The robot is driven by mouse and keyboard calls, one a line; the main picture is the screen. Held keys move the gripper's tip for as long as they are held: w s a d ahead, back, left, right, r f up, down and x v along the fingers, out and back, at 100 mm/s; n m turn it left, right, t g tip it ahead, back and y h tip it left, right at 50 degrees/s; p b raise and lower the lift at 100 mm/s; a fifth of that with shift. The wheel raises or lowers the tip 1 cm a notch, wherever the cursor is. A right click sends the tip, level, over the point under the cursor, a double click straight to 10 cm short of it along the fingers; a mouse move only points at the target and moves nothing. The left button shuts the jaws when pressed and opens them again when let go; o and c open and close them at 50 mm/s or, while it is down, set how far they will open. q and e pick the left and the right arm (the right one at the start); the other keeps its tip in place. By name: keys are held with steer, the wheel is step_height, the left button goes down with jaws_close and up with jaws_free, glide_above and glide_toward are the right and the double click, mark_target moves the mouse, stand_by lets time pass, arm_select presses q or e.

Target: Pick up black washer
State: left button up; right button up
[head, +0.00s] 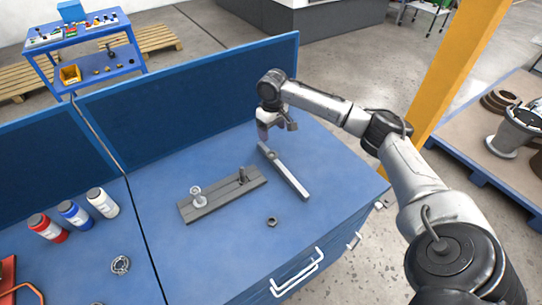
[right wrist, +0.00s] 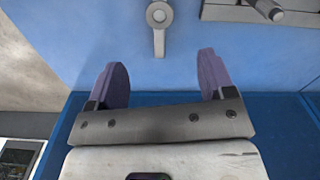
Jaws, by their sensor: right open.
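A small dark ring-like piece (head: 272,221) lies on the blue bench near its front; it could be the black washer, but its shape looks nut-like and is too small to be sure. My right gripper (head: 277,124) is at the back of the bench, beyond the far end of a grey lever (head: 284,171). In the right wrist view my right gripper (right wrist: 163,70) has its two purple-grey fingers wide apart with nothing between them. The lever's round end (right wrist: 158,15) shows ahead of the fingertips. My left gripper is not in view.
A grey plate (head: 222,198) with two upright posts stands left of the lever. Red, blue and white bottles (head: 75,214) and a metal ring (head: 121,265) are on the left bench. A blue panel (head: 200,85) rises along the back. Bench space around the dark piece is clear.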

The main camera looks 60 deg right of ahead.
glide_above(272, 156)
step_height(272, 156, down, 6)
steer(key=shift+f+b, duration=0.1)
steer(key=shift+b, duration=0.25)
steer(key=shift+f+b, duration=0.5)
steer(key=shift+f, duration=2.15)
steer(key=shift+f+p, duration=0.2)
steer(key=shift+p, duration=0.45)
steer(key=c, duration=1)
